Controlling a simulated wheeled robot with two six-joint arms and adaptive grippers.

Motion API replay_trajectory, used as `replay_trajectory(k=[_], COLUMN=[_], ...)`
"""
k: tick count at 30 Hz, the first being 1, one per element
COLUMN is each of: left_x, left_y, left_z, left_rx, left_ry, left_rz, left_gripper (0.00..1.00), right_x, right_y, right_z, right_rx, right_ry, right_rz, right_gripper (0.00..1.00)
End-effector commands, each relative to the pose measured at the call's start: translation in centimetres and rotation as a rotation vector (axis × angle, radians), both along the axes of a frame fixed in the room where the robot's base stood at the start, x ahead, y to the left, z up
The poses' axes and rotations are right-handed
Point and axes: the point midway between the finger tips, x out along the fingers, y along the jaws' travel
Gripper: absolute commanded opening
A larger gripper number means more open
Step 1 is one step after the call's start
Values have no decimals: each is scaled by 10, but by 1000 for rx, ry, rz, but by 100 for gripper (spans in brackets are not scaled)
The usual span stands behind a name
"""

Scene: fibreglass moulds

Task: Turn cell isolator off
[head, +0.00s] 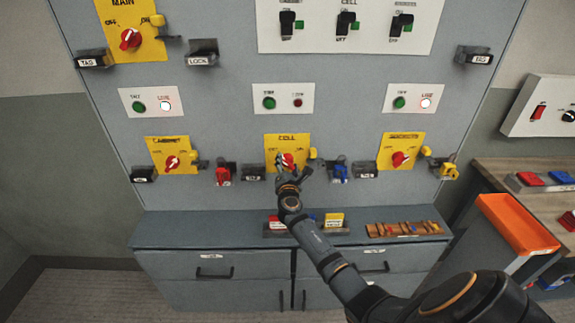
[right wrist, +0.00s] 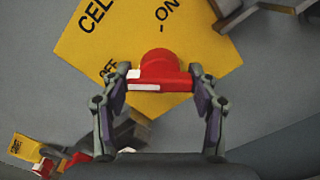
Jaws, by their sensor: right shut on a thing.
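The cell isolator is a red rotary knob (right wrist: 160,70) on a yellow plate (right wrist: 100,48) marked CELL, OFF and ON. My right gripper (right wrist: 162,84) is shut on the knob's bar, one finger at each end. The bar lies level across the right wrist view, its white-tipped left end beside the OFF mark. In the head view the knob (head: 287,159) is partly hidden by my right gripper (head: 286,174) at the lower middle plate. The cell lamp panel (head: 283,98) above shows a green and a dark red lamp, neither glowing. My left gripper is out of view.
Similar red knobs for cabinet (head: 172,162) and sockets (head: 400,159) flank the cell plate. Padlocks and tag holders hang between them. A grey cabinet (head: 210,222) with trays on top projects below. An orange tray (head: 518,222) stands at the right.

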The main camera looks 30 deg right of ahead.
Motion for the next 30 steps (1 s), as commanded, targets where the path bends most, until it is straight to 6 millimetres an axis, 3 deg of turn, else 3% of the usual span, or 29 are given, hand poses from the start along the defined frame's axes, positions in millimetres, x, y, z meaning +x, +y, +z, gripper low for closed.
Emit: replay_trajectory(k=[4,5,10,22,30], left_x=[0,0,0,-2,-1], left_y=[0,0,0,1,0], left_z=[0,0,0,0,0], left_rx=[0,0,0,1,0], left_ry=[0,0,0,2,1], left_rz=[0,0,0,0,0], left_gripper=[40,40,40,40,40], right_x=[-1,-1,0,-7,-60], right_y=[0,0,0,4,37], right_z=[-2,-2,-1,-1,-2], right_rx=[-2,-2,-2,2,3], right_ry=[5,5,3,1,3], right_rz=[0,0,0,1,1], right_gripper=[29,62,84,84,84])
